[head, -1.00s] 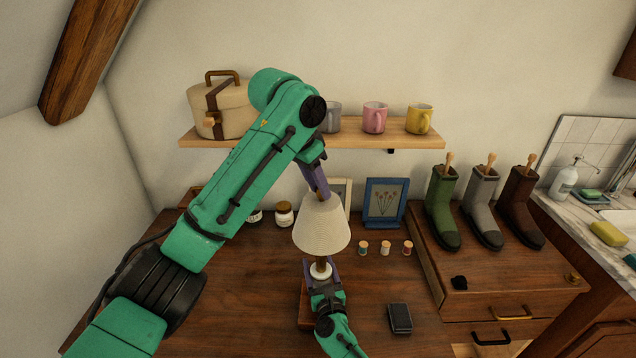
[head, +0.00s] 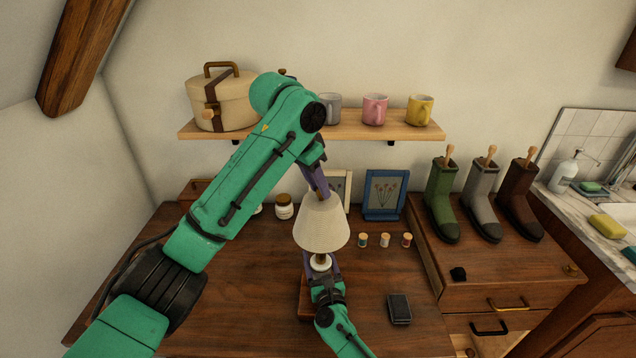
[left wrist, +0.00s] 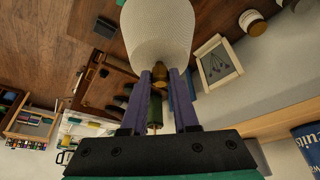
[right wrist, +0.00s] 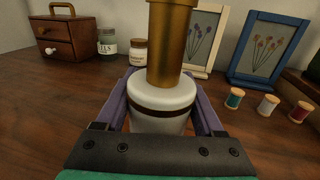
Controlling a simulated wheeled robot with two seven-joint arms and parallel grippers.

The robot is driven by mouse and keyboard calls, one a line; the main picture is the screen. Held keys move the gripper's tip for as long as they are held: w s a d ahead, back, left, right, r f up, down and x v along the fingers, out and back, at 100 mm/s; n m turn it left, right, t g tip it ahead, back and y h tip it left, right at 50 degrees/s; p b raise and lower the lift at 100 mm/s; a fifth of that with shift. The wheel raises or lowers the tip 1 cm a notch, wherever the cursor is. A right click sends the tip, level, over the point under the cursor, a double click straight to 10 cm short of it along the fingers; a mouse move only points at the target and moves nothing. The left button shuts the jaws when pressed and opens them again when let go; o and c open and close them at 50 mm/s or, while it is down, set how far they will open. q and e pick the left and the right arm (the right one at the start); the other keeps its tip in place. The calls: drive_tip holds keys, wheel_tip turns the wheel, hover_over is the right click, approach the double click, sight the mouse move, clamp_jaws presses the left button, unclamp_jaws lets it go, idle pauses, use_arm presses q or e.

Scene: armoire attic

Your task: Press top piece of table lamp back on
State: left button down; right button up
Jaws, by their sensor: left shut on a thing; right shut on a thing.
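The lamp's top piece, a cream tapered shade (head: 321,228), is upright above the lamp base in the head view. My left gripper (head: 316,183) reaches down from above, its purple fingers shut on the brass knob (left wrist: 158,76) on top of the shade. The lamp base has a white round body (right wrist: 162,104) with a dark band and a brass stem (right wrist: 171,42). My right gripper (right wrist: 165,122) is shut around the white body. The stem's upper end is hidden under the shade, so I cannot tell whether the shade is seated.
Behind the lamp stand a blue picture frame (head: 385,193), a white frame, jars and several thread spools (head: 385,240). A dark small box (head: 399,308) lies to the right. Boots (head: 443,200) stand on the cabinet. A shelf (head: 386,130) with mugs runs above.

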sight(318, 201)
use_arm(q)
drive_tip(key=shift+f, duration=0.1)
drive_tip(key=shift+f, duration=0.9)
drive_tip(key=shift+f, duration=0.15)
drive_tip(key=shift+f, duration=0.85)
drive_tip(key=shift+f, duration=0.75)
drive_tip(key=shift+f, duration=0.35)
idle(0.8)
drive_tip(key=c, duration=0.6)
unclamp_jaws()
